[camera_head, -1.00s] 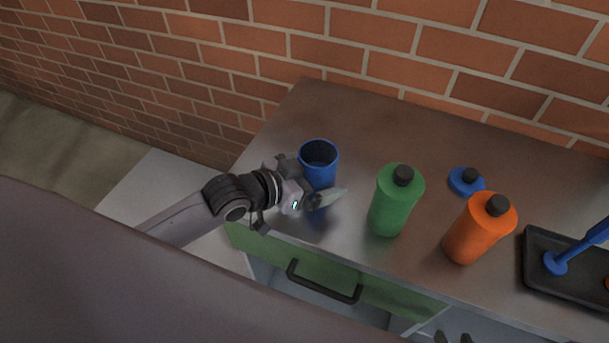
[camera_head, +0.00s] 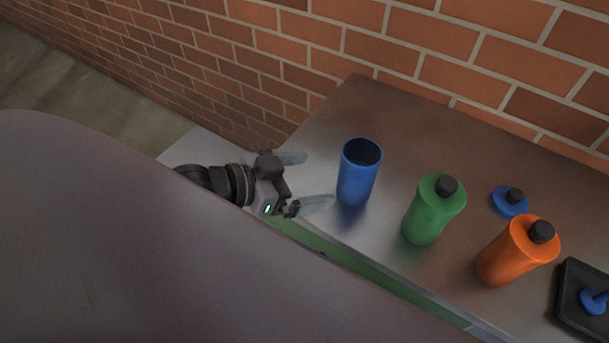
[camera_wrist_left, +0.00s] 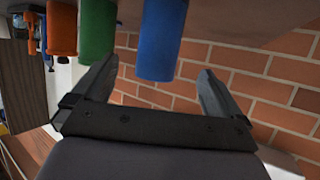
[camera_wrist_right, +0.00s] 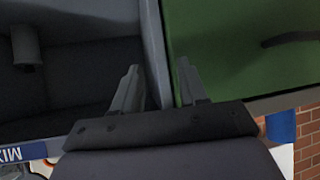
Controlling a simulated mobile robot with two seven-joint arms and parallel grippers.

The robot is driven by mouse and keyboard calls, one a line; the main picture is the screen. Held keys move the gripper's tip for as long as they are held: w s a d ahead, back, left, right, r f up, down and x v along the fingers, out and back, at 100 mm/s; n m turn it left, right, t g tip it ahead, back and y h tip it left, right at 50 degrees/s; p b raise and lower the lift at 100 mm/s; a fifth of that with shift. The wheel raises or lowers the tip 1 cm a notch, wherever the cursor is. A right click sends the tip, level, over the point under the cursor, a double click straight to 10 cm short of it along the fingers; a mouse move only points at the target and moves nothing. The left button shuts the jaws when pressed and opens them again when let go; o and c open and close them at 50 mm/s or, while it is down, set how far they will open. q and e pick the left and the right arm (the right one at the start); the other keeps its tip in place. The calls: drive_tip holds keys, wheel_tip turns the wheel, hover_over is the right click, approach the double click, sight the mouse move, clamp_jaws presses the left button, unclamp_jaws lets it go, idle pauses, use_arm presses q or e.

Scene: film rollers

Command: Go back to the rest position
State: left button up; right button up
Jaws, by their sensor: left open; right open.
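My left gripper (camera_head: 316,181) is open and empty at the left end of the counter, just left of the open blue cup (camera_head: 358,174) and apart from it. In the left wrist view its two fingers (camera_wrist_left: 158,88) are spread, with the blue cup (camera_wrist_left: 160,45) beyond them. My right gripper (camera_wrist_right: 156,84) is open and empty in the right wrist view, in front of a grey cabinet part and a green drawer front (camera_wrist_right: 240,50). It does not show in the head view.
A green bottle (camera_head: 433,212), an orange bottle (camera_head: 512,258) and a blue lid (camera_head: 510,202) with a black knob stand on the metal counter (camera_head: 400,125). A black tray (camera_head: 568,312) is at the right edge. A brick wall (camera_head: 420,45) runs behind. The counter's back left is clear.

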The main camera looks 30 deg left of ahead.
idle(0.6)
use_arm(q)
drive_tip(key=s+a+f+n+g+y, duration=0.2)
drive_tip(key=s+f+g+y, duration=0.25)
drive_tip(key=s, duration=0.25)
drive_tip(key=s+a+f+n+g+y, duration=0.1)
drive_tip(key=s+f+n+g+y, duration=0.2)
drive_tip(key=s+f, duration=0.35)
drive_tip(key=w+d+f+t+h, duration=0.2)
drive_tip(key=w+f+t, duration=0.3)
drive_tip(key=f+t, duration=0.2)
drive_tip(key=shift+w+d+f+m, duration=0.15)
drive_tip(key=shift+d+f+m, duration=0.1)
drive_tip(key=shift+f+m, duration=0.2)
